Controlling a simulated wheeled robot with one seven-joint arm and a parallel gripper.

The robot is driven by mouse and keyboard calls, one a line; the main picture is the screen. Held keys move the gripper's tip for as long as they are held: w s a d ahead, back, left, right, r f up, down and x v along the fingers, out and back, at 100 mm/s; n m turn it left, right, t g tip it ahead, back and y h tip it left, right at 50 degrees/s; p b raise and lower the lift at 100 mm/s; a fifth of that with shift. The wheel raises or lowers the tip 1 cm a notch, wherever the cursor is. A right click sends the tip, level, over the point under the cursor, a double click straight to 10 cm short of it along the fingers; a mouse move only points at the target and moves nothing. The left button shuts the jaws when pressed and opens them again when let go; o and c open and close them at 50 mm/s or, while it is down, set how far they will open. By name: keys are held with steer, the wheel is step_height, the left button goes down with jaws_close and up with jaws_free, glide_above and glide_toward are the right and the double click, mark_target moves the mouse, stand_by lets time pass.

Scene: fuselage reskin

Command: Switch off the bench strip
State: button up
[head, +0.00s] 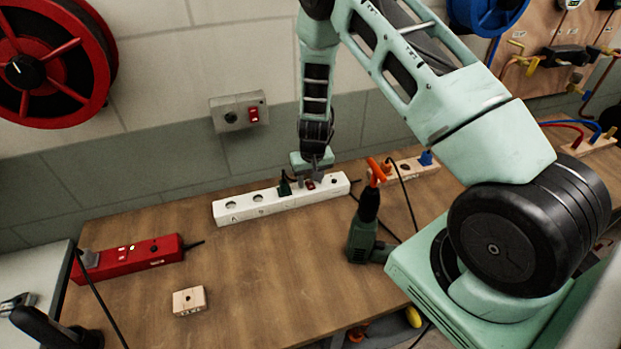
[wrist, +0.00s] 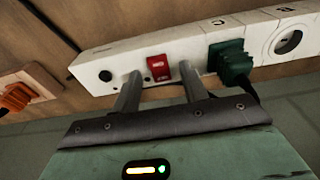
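The white power strip (head: 270,202) lies along the back of the wooden bench in the head view; it also crosses the top of the wrist view (wrist: 118,62). Its red rocker switch (wrist: 158,68) is near one end, beside a dark green plug (wrist: 231,62). My gripper (head: 312,181) is over that end of the strip, pointing down. In the wrist view my gripper (wrist: 160,78) has its two fingers apart, one appearing on each side of the switch, with nothing held. I cannot tell whether a fingertip touches the strip, or which way the switch is set.
A red power strip (head: 130,257) lies at the left. A wall box (head: 239,112) with a red switch is behind. A green drill (head: 366,237) stands right of the white strip, near a wooden strip with orange and blue plugs (head: 412,167). A small wooden block (head: 189,301) lies in front.

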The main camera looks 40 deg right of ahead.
steer(key=shift+r, duration=0.1)
step_height(320, 180, up, 17)
steer(key=s+b, duration=0.2)
steer(key=b, duration=0.1)
steer(key=shift+a+b, duration=0.3)
steer(key=shift+s, duration=0.1)
stand_by(0.3)
steer(key=s+a+r+n+g+y+b, duration=0.1)
steer(key=s+a+n+b, duration=0.15)
steer(key=s+a, duration=0.5)
steer(key=s+a+r+n+y+b, duration=0.1)
steer(key=s+a+n+b, duration=0.2)
steer(key=a, duration=0.8)
steer(key=s+a+n, duration=0.2)
steer(key=s, duration=0.7)
steer(key=s+a+n+h+b, duration=0.1)
steer(key=s+a+n, duration=0.2)
steer(key=s, duration=0.6)
steer(key=shift+r+g, duration=0.3)
steer(key=shift+r, duration=0.05)
